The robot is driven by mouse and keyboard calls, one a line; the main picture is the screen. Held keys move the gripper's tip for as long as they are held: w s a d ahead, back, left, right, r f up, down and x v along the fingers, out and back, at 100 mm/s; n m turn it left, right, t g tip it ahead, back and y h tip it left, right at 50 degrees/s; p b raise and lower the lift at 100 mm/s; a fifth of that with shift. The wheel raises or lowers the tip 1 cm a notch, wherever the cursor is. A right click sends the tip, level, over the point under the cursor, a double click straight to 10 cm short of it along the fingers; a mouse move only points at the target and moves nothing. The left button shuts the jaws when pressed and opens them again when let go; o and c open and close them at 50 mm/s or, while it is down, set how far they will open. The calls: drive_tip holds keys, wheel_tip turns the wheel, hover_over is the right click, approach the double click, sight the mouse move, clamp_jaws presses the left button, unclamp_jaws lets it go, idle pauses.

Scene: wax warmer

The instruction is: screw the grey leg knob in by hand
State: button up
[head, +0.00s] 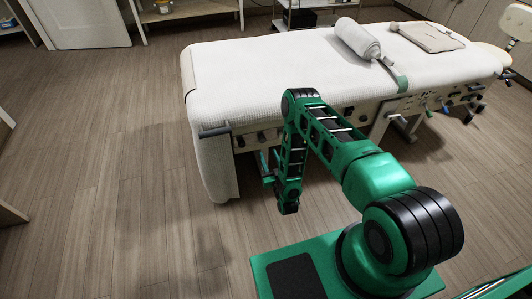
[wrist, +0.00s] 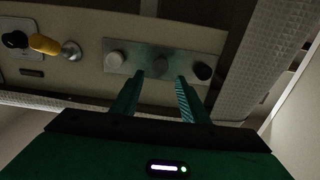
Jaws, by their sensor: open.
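My gripper (wrist: 160,77) is open and empty. In the head view my gripper (head: 268,166) is low beside the table's near side, partly hidden by my arm. No label shows which knob belongs to the leg.
Left on the same panel are a black knob (wrist: 14,40), a yellow knob (wrist: 43,43) and a silver knob (wrist: 71,50). The white-covered table (head: 250,75) overhangs them, with a dark side handle (head: 215,131). The wooden floor (head: 110,170) to the left is clear.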

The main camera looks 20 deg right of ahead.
sight(263, 141)
drive_tip(key=shift+w, duration=3.8)
drive_tip(key=shift+w, duration=0.2)
drive_tip(key=shift+c, duration=0.3)
